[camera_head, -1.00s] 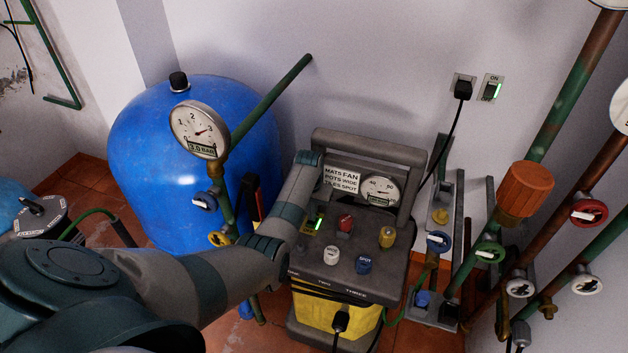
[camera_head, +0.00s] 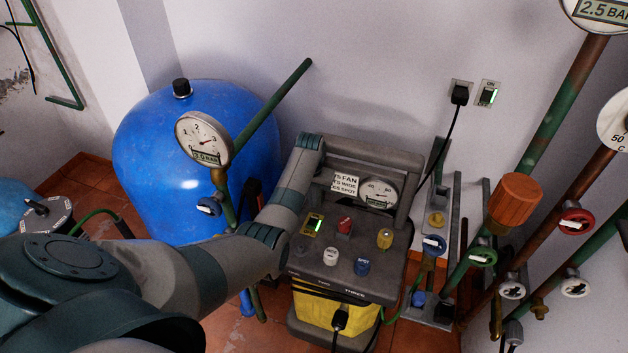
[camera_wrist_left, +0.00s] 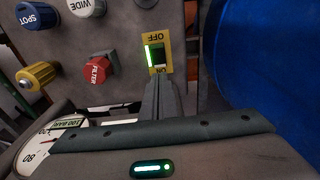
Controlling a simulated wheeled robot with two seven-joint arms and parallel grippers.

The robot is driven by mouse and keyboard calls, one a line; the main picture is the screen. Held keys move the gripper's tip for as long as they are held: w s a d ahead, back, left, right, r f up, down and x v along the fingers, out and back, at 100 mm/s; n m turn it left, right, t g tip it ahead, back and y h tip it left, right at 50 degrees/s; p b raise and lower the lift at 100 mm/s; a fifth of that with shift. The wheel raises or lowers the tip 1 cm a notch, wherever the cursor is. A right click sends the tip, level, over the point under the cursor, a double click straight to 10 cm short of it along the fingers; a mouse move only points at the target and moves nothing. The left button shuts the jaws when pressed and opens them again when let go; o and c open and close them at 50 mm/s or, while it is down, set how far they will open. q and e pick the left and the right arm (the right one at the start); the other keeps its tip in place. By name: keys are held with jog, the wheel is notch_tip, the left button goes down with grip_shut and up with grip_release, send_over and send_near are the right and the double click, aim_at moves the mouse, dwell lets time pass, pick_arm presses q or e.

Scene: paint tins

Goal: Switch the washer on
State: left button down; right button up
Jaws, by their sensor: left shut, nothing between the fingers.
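The washer (camera_head: 390,237) is a grey box over a yellow base, with a control panel on top. Its power switch (camera_head: 312,225) sits on a yellow plate at the panel's left and glows green. In the left wrist view the same switch (camera_wrist_left: 155,54) has OFF and ON lettering and a lit green strip. My left gripper (camera_wrist_left: 158,88) is shut and empty, its fingertips at the ON end of the switch. I cannot tell whether they touch it. In the head view my left arm hides the gripper. My right gripper is not in view.
The panel also carries a red filter knob (camera_head: 345,226), a yellow knob (camera_head: 385,239), a white knob (camera_head: 331,256) and a blue knob (camera_head: 362,267). A pressure gauge (camera_head: 379,191) is behind them. A blue tank (camera_head: 160,180) stands left; pipes with valves (camera_head: 515,200) stand right.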

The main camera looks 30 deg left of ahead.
pick_arm(q)
notch_tip(320, 180, up, 7)
jog(key=w, duration=0.1)
jog(key=shift+f+b, duration=0.15)
jog(key=shift+b, duration=0.25)
jog(key=shift+s+a+f, duration=0.1)
